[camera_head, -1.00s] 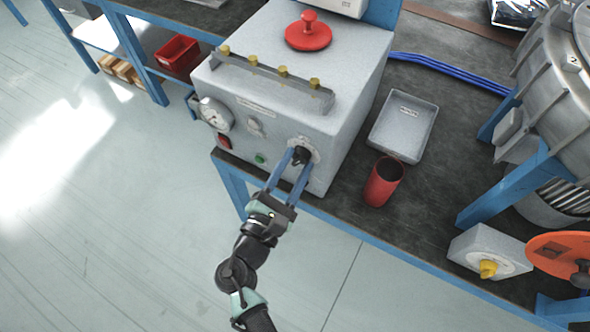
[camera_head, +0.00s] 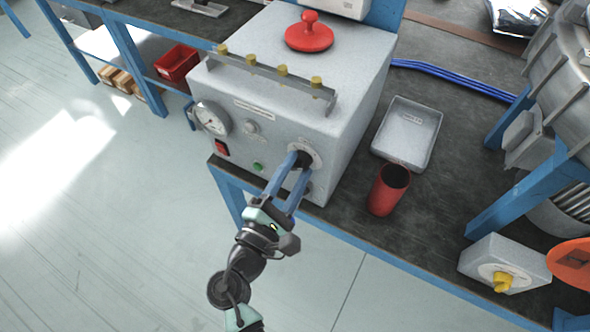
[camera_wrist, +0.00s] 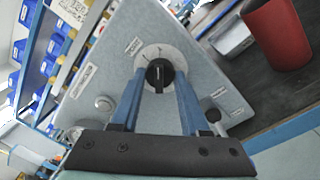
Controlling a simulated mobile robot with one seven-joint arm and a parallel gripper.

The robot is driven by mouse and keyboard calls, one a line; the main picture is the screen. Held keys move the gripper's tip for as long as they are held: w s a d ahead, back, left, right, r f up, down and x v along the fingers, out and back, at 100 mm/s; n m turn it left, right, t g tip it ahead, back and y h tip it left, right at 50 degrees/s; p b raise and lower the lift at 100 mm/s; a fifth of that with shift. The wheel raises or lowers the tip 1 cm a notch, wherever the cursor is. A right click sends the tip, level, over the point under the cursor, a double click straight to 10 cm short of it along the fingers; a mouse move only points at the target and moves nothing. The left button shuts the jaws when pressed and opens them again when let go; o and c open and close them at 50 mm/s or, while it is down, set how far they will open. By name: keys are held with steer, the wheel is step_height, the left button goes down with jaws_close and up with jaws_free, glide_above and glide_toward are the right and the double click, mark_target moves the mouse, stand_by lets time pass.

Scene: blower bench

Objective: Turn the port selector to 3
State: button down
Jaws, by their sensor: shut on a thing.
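The port selector is a black knob (camera_wrist: 158,74) on a pale round dial (camera_head: 316,158) at the right of the grey box's front face. My gripper (camera_head: 299,158) reaches up to it from below. Its two blue fingers, seen also in the wrist view (camera_wrist: 157,88), are shut on the knob, one on each side. In the wrist view the box looks strongly tilted. The dial's numbers are too small to read, so I cannot tell the setting.
The grey box (camera_head: 350,95) carries a gauge (camera_head: 211,118), a red switch (camera_head: 222,147), a green button (camera_head: 258,167) and a rail of brass knobs. A red cup (camera_head: 384,195) and grey tray (camera_head: 416,117) stand to its right. A box with a yellow knob (camera_head: 502,281) sits at the bench's front right.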

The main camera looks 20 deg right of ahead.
steer(key=shift+c, duration=2)
jaws_free()
steer(key=b+v, duration=0.1)
steer(key=v, duration=1.2)
steer(key=w+r+m+y+p, duration=0.35)
steer(key=w+r+m, duration=0.35)
steer(key=w+r, duration=0.4)
steer(key=w+a+r+m+t+y+p, duration=0.1)
steer(key=w+r+m+t+y, duration=0.15)
steer(key=r, duration=0.65)
steer(key=w+a+r+m+t+y, duration=0.1)
steer(key=w+r+m+t+y, duration=0.15)
steer(key=r, duration=0.65)
steer(key=s+a+r+m+t+y+p, duration=0.1)
steer(key=s+r+t, duration=0.4)
steer(key=r, duration=1)
steer(key=s+a+r+m+t+y+p, duration=0.1)
steer(key=s+r+t+y, duration=0.3)
steer(key=r, duration=1.1)
steer(key=s+m+t, duration=0.1)
steer(key=s, duration=0.2)
steer(key=shift+s+r+m+p, duration=0.2)
steer(key=shift+r+m+p, duration=0.1)
steer(key=shift+r+m, duration=0.1)
